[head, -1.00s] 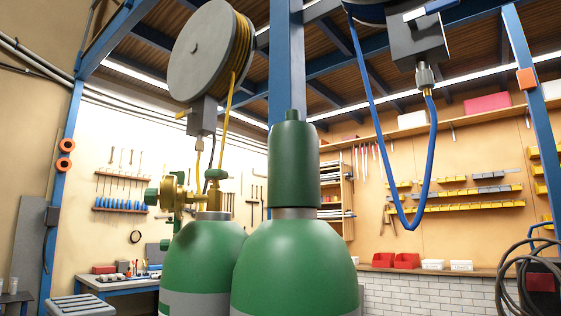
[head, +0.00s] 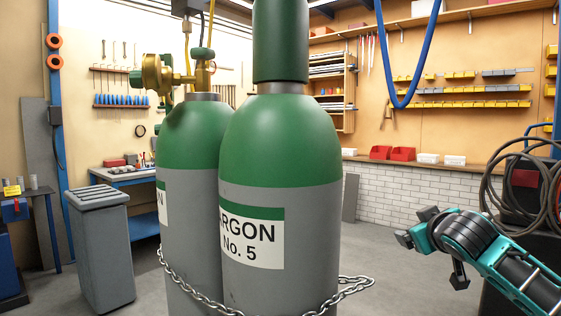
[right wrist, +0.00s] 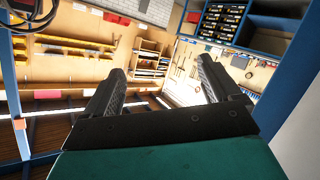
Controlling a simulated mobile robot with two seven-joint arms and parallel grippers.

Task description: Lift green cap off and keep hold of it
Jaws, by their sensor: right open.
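The dark green cap (head: 281,42) sits upright on the grey neck ring of the front gas cylinder (head: 255,215), labelled ARGON No. 5. The cap's top is cut off by the upper edge of the head view. My right gripper (head: 415,227) is in the lower right of the head view, well below the cap, to its right and apart from it. In the right wrist view the right gripper (right wrist: 160,75) has its two dark fingers spread with nothing between them. The cap does not show in that view. My left gripper is not in view.
A second green cylinder (head: 190,160) with a brass regulator (head: 158,74) stands close at the left. A chain (head: 205,300) runs around the cylinders. A blue hose (head: 410,90) hangs at the right. A grey bin (head: 100,250) stands left. Coiled black hoses (head: 500,190) are far right.

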